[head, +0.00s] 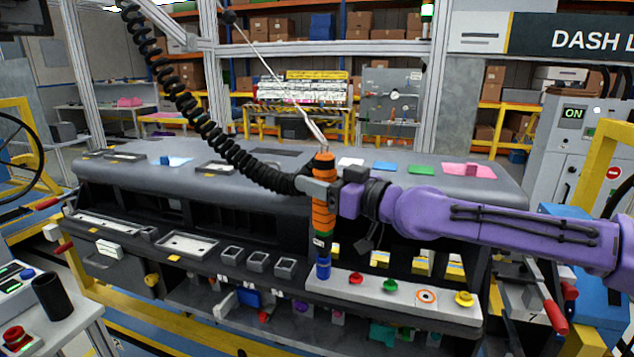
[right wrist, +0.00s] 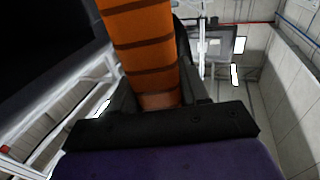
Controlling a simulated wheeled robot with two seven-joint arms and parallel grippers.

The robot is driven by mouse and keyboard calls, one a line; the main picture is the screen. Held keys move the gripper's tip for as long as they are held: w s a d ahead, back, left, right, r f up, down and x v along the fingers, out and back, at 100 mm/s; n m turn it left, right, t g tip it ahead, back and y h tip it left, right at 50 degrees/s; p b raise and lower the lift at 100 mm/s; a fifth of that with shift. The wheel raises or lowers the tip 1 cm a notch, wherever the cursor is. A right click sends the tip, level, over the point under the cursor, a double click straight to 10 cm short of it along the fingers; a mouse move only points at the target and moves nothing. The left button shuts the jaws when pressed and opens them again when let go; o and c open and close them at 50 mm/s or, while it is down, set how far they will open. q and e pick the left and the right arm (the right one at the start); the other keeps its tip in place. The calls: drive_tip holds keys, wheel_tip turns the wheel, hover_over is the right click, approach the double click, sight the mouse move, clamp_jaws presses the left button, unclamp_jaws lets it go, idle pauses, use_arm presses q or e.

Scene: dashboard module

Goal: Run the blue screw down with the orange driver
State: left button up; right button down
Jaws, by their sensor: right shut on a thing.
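The orange driver (head: 323,205) stands upright, hung from a cable at its top. My right gripper (head: 318,189) is shut around the driver's upper body; its purple arm comes in from the right. In the right wrist view the ribbed orange driver body (right wrist: 142,45) sits between the dark fingers (right wrist: 160,95). The blue screw (head: 323,268) is directly under the driver's tip, at the left end of the white strip. The tip appears to meet the screw's top; I cannot tell whether it is seated. My left gripper is not in view.
The white strip (head: 385,297) on the dashboard module (head: 130,178) also carries red, green, orange-ringed and yellow screws to the right of the blue one. A black coiled hose (head: 215,140) hangs down to the driver from the upper left.

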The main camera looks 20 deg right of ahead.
drive_tip(key=shift+f+b, duration=0.25)
drive_tip(key=shift+b, duration=0.1)
idle(0.7)
drive_tip(key=shift+r, duration=0.1)
